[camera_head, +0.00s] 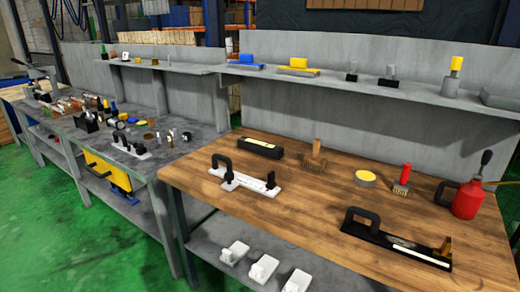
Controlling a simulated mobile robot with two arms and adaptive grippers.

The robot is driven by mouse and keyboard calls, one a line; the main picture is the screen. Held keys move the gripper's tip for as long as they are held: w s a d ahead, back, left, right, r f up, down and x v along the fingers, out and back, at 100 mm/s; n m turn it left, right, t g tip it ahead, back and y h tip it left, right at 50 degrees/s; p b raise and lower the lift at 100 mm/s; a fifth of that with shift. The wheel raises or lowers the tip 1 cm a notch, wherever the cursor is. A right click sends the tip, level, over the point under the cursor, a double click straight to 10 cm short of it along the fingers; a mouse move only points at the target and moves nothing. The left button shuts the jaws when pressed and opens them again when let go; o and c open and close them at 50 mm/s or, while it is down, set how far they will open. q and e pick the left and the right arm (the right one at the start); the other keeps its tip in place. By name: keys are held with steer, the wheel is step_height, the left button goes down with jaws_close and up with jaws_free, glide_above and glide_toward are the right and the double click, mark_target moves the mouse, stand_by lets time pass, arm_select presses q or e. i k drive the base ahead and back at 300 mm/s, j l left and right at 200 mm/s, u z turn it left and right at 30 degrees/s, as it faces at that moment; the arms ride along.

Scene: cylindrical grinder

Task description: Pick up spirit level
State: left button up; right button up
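A short black bar with a small yellow-green mark on its top (262,147) lies flat at the back left of the wooden bench top (330,205). It looks like the spirit level, though at this size I cannot be sure. Nothing touches or covers it. Neither of my grippers shows in the head view.
A white tool with black handles (255,184) lies in front of the bar. A brush (316,158), a yellow-topped tin (365,178), a red-handled brush (402,181), a red oil can (467,198) and a black handled tool (398,240) stand rightward. A grey shelf (420,98) overhangs the back.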

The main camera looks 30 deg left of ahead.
mark_target(269, 151)
steer(key=k+j+u, duration=0.1)
steer(key=j, duration=1.2)
steer(key=k+j+u, duration=0.1)
steer(key=j, duration=1.2)
